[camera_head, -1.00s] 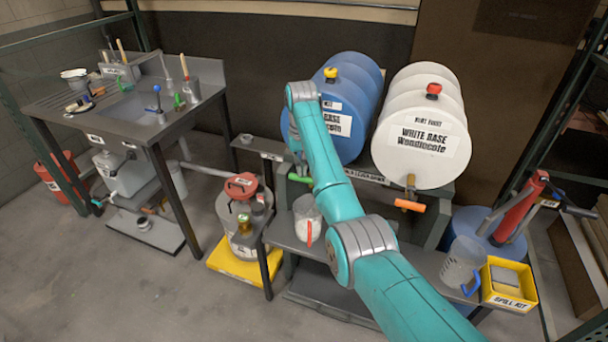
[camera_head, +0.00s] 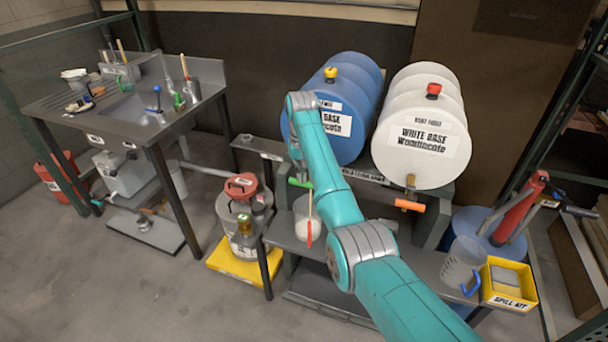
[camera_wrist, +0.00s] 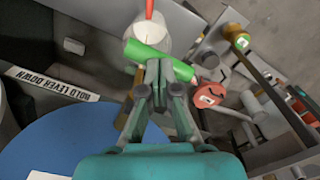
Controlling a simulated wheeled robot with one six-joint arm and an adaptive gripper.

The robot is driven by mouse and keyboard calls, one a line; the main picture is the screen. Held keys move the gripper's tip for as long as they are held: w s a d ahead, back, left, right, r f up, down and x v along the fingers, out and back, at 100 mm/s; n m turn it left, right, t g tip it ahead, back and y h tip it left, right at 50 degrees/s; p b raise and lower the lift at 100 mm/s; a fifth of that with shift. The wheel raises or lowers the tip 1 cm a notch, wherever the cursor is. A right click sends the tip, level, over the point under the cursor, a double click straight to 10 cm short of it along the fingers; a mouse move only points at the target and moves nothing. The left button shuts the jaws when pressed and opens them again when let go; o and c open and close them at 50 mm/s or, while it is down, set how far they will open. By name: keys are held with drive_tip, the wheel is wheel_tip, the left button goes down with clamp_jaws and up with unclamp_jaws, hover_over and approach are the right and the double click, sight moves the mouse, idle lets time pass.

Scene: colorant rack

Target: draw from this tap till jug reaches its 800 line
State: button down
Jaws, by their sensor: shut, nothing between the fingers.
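The blue drum (camera_head: 350,98), labelled BASE, lies on the rack. Its tap has a green lever (camera_head: 300,183), which also shows in the wrist view (camera_wrist: 150,56). My gripper (camera_wrist: 158,68) is shut and empty, its fingertips at the green lever and apparently touching it. The tap's spout is hidden. The clear jug (camera_head: 301,222) stands on the shelf below the tap, with pale contents low in it. A red strip, its handle at least in part, runs up its front. In the wrist view the jug (camera_wrist: 148,35) is partly behind the lever. Its marks are unreadable.
A white drum (camera_head: 425,125) with an orange-levered tap (camera_head: 410,205) lies to the right. A second jug (camera_head: 461,262) with a blue handle stands beside the yellow spill kit (camera_head: 508,285). A red-lidded can (camera_head: 240,205) stands left. A HOLD LEVER DOWN label (camera_wrist: 52,83) is on the rack.

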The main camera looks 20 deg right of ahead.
drive_tip(key=shift+f, duration=1)
idle(7.0)
